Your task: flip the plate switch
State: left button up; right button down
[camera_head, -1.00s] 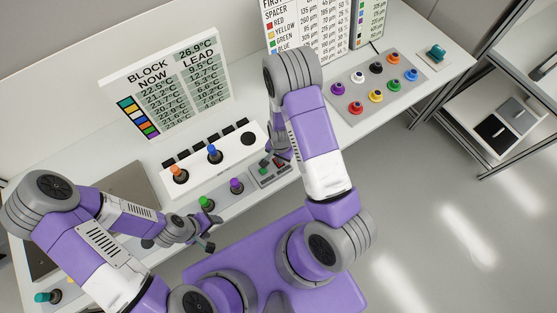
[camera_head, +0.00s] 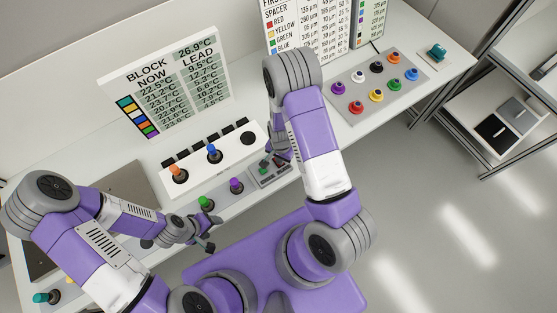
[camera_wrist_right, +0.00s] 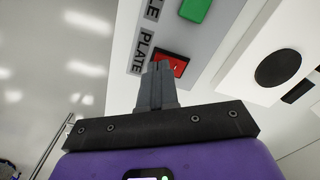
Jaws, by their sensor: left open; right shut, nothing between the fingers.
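The plate switch (camera_wrist_right: 178,63) is a red rocker in a dark frame beside the printed word PLATE in the right wrist view. My right gripper (camera_wrist_right: 157,70) is shut and empty, its fingertips at the switch and covering part of it. I cannot tell whether they touch it. In the head view the small grey switch panel (camera_head: 264,182) lies at the front of the bench, with my right gripper (camera_head: 276,158) over it and partly hidden by my arm. My left gripper (camera_head: 207,246) is open and empty near the bench's front edge.
A green switch (camera_wrist_right: 196,9) sits beside the red one. A white box (camera_head: 228,144) with coloured knobs stands behind the panel. Green (camera_head: 205,202) and purple (camera_head: 236,185) knobs lie left of it. A tray of coloured knobs (camera_head: 348,116) is at the right.

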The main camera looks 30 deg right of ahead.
jog(key=shift+f+b, duration=0.45)
jog(key=shift+f, duration=0.05)
jog(key=shift+r, duration=0.1)
jog(key=shift+r+p, duration=2.8)
jog(key=shift+r, duration=0.65)
jog(key=shift+s+f, duration=0.1)
